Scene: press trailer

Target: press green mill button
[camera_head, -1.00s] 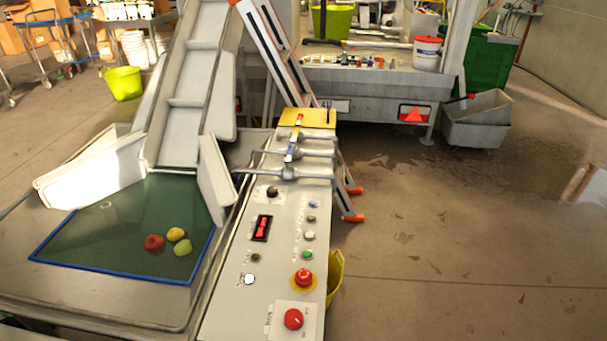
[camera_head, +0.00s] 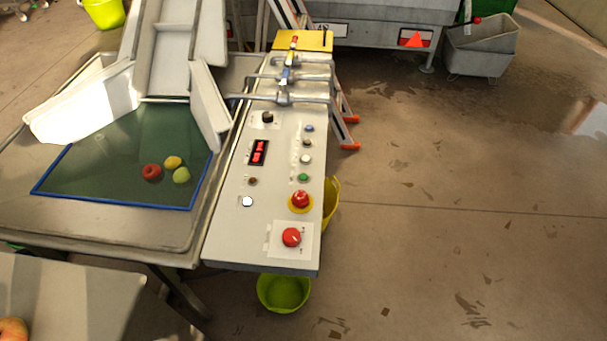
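The green button (camera_head: 303,178) is small and round, on the right side of the light grey control panel (camera_head: 225,225). It sits just above the red emergency stop on its yellow ring (camera_head: 300,200). A white button (camera_head: 305,160) and a blue button (camera_head: 309,128) lie farther up the same side. Nothing covers the green button. Neither of my grippers shows in the head view.
A red rotary switch (camera_head: 291,237) and a red digital display (camera_head: 258,152) are on the panel. A green-floored tray (camera_head: 100,180) with several fruits stands left. A lime bucket (camera_head: 284,291) is below the panel's near end. Floor on the right (camera_head: 450,230) is open.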

